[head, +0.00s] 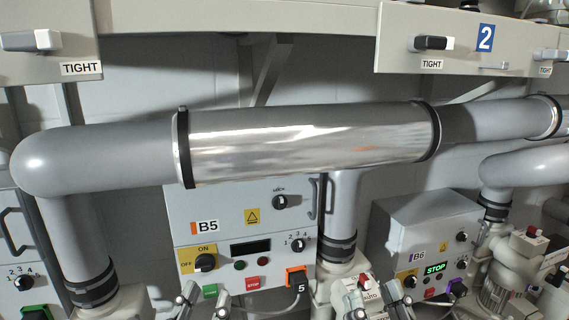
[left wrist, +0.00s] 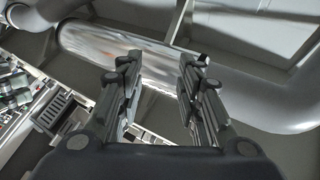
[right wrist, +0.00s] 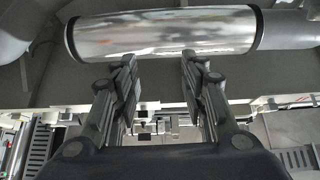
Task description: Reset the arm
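My left gripper (head: 205,297) shows at the bottom edge of the head view, in front of the B5 control box (head: 245,225). In the left wrist view its two fingers (left wrist: 159,68) stand apart with nothing between them. My right gripper (head: 378,292) is at the bottom edge of the head view, between boxes B5 and B6 (head: 430,240). In the right wrist view its fingers (right wrist: 158,62) are also apart and empty. Both grippers' lower parts are cut off in the head view.
A shiny metal tube section (head: 310,140) spans between grey pipes (head: 110,155) above the boxes. Pumps (head: 518,268) stand at the lower right.

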